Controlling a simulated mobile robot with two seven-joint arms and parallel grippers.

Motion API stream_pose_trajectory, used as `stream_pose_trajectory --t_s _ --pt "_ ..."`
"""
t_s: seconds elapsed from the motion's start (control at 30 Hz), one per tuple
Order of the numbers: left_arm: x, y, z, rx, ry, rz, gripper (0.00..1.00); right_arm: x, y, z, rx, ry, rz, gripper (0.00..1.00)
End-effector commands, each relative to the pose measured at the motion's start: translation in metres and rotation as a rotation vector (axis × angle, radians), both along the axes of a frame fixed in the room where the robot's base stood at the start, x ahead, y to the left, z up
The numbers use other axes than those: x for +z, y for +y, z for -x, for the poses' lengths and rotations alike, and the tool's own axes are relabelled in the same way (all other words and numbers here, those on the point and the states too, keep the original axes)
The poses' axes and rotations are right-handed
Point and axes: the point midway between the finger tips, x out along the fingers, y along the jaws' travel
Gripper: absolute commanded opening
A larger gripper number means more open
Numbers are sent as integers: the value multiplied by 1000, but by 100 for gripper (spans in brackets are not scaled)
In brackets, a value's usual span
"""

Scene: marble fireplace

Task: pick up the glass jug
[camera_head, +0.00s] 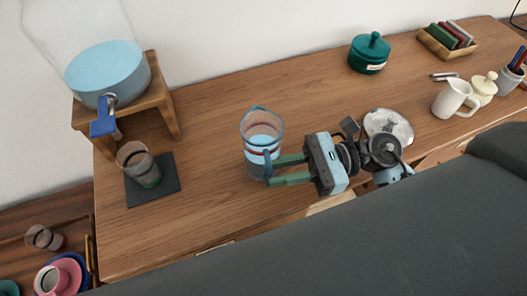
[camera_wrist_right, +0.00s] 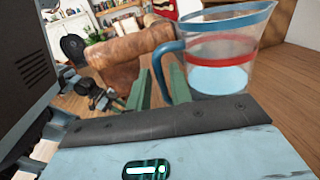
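The glass jug (camera_head: 262,130) stands upright on the wooden tabletop, clear with a blue rim, a red band and pale blue in its lower part. Its blue handle faces my right gripper. My right gripper (camera_head: 271,171) has its green fingers apart and reaches in from the right at the jug's handle side. In the right wrist view the jug (camera_wrist_right: 222,50) fills the upper right, and the handle comes down between the two fingers (camera_wrist_right: 159,84). A gap shows between the fingers; I cannot tell whether either touches the handle. My left gripper is not in view.
A glass (camera_head: 138,165) on a dark coaster (camera_head: 168,184) and a blue pan (camera_head: 108,72) on a wooden stand (camera_head: 160,88) are left of the jug. A green lidded pot (camera_head: 369,54), a white pitcher (camera_head: 449,97) and a marbled plate (camera_head: 389,124) are right. Wood around the jug's left is clear.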

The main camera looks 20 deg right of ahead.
Motion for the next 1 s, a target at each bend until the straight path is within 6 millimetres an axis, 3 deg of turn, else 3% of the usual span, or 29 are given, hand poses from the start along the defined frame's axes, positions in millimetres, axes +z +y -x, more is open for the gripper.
stream_pose_trajectory --t_s 0.13,0.3,0.57,0.73,1.0 --pt "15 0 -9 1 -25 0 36 5 23 -1 1 -5 -5 21" --pt "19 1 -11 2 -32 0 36 2 39 -4 1 -3 -3 21" --pt "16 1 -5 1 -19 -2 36 0 42 -4 0 0 -1 21" --pt "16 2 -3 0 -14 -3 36 0 42 -4 0 0 -1 1" --pt "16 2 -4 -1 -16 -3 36 0 42 -4 1 -1 -1 0"
